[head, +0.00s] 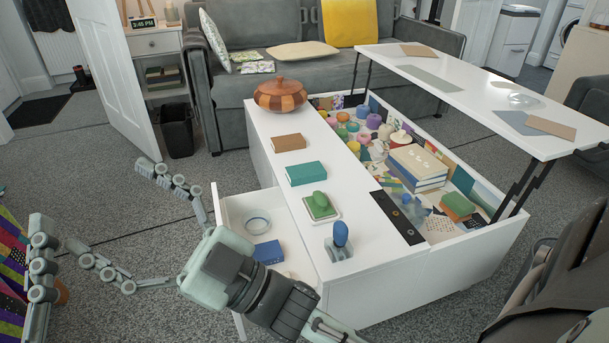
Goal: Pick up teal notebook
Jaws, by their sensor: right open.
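The teal notebook (306,173) lies flat on the white left top of the coffee table, between a brown notebook and a green stamp on a pad. Nothing covers it. My right gripper (110,206) is open and empty. A further jointed grey link (40,275) at the left edge seems to be part of my left gripper. Most of it is out of frame, so its state does not show.
The brown notebook (289,143), wooden lidded bowl (280,96), green stamp (320,206) and blue-handled stamp (340,240) share that top. An open drawer (229,212) juts out leftward, with a blue box (268,252) inside. The raised tabletop (470,85) overhangs the cluttered compartment.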

